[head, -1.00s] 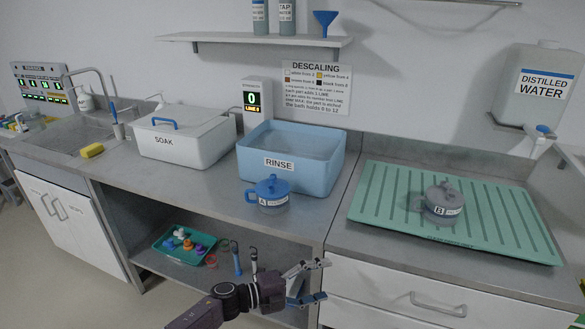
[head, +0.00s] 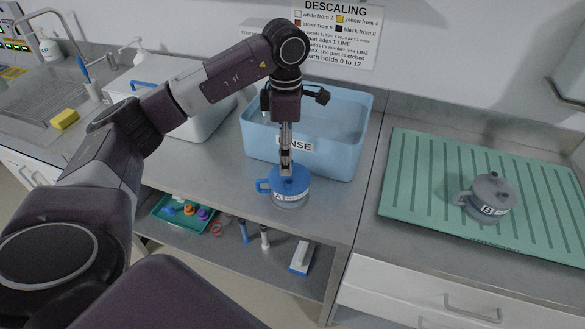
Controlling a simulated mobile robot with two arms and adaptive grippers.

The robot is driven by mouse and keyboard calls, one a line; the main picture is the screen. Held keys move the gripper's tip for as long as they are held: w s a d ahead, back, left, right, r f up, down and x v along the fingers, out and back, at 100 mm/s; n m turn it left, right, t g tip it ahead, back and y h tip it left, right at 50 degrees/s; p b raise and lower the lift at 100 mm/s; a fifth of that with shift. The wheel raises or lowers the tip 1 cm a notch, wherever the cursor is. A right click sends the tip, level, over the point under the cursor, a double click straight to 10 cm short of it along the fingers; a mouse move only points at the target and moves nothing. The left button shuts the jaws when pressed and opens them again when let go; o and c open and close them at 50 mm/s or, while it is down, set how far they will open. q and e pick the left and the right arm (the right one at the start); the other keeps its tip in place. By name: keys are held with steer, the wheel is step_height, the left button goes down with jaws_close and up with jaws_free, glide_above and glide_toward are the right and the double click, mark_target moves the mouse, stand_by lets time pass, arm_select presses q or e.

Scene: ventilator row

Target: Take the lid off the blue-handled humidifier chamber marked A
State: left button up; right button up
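The humidifier chamber marked A (head: 291,199) stands on the grey counter in front of the rinse basin. Its blue lid (head: 300,185) is on, and its blue handle (head: 263,186) points left. My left gripper (head: 286,170) points straight down at the lid's top, where the knob is largely hidden by the fingers. The fingers show nearly edge-on, so I cannot tell whether they are open or shut on the knob. My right gripper is not in view.
The blue rinse basin (head: 349,165) is close behind chamber A. A grey chamber marked B (head: 490,198) stands on the green ribbed mat (head: 420,180) at right. The counter between chamber A and the mat is clear. A teal tray (head: 181,225) of small parts lies on the shelf below.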

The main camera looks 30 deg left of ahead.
arm_select(q)
steer(key=shift+d+f+p, duration=0.2)
steer(key=shift+f+p, duration=0.4)
steer(key=shift+f, duration=0.3)
steer(key=f, duration=0.1)
steer(key=f+p, duration=0.1)
steer(key=f, duration=0.1)
steer(key=shift+w+a+f, duration=0.15)
steer(key=shift+w+f, duration=0.2)
steer(key=shift+f, duration=0.25)
steer(key=c, duration=0.9)
steer(key=shift+s, duration=0.1)
steer(key=c, duration=0.4)
steer(key=shift+c, duration=0.3)
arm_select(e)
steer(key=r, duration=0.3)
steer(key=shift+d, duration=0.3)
